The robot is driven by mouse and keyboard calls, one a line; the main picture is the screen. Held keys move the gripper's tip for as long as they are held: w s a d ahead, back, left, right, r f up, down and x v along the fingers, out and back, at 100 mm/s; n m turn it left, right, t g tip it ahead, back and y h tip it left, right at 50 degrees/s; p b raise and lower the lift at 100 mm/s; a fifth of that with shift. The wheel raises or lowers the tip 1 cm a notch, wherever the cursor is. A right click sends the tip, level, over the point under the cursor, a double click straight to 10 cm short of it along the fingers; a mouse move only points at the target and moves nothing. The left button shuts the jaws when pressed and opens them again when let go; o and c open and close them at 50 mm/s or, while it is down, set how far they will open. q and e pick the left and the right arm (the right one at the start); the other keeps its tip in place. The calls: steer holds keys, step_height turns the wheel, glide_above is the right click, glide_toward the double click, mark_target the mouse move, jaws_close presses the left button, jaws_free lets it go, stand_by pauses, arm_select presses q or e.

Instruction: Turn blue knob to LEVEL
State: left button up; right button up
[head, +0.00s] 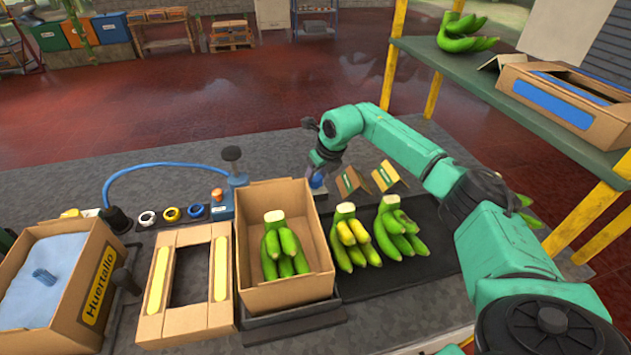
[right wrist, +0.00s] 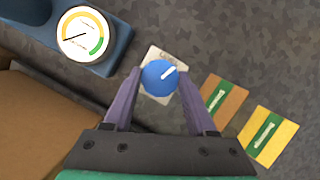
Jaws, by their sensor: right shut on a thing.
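The blue knob (right wrist: 155,83) sits on a small pale plate (right wrist: 148,60) in the right wrist view. Its white pointer line aims up and to the right in that view. Lettering on the plate is too small to read, so I cannot tell which mark is LEVEL. My right gripper (right wrist: 159,74) has one finger on each side of the knob and is shut on it. In the head view my right gripper (head: 319,164) reaches down over the blue knob (head: 316,181), behind the banana box. My left gripper is not in view.
A round gauge (right wrist: 84,34) on a blue housing is beside the knob. An open carton (head: 240,245) with bananas stands close in front. Two small cards (head: 384,176) stand to the right. Banana bunches (head: 400,232) lie on a dark mat. A green shelf (head: 480,85) is at the right.

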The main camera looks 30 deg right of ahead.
steer(key=shift+w+d+r+n+g+y+b, duration=0.15)
steer(key=shift+n+y+b, duration=0.2)
steer(key=shift+n, duration=0.65)
steer(key=shift+s+f+n+g+y+b, duration=0.15)
steer(key=shift+n+y+b, duration=0.2)
steer(key=shift+n, duration=0.65)
steer(key=shift+r, duration=0.1)
steer(key=o, duration=1.4)
steer(key=shift+c, duration=0.2)
steer(key=b+v, duration=0.2)
steer(key=v, duration=1.2)
steer(key=shift+r, duration=0.25)
steer(key=shift+d+f, duration=0.1)
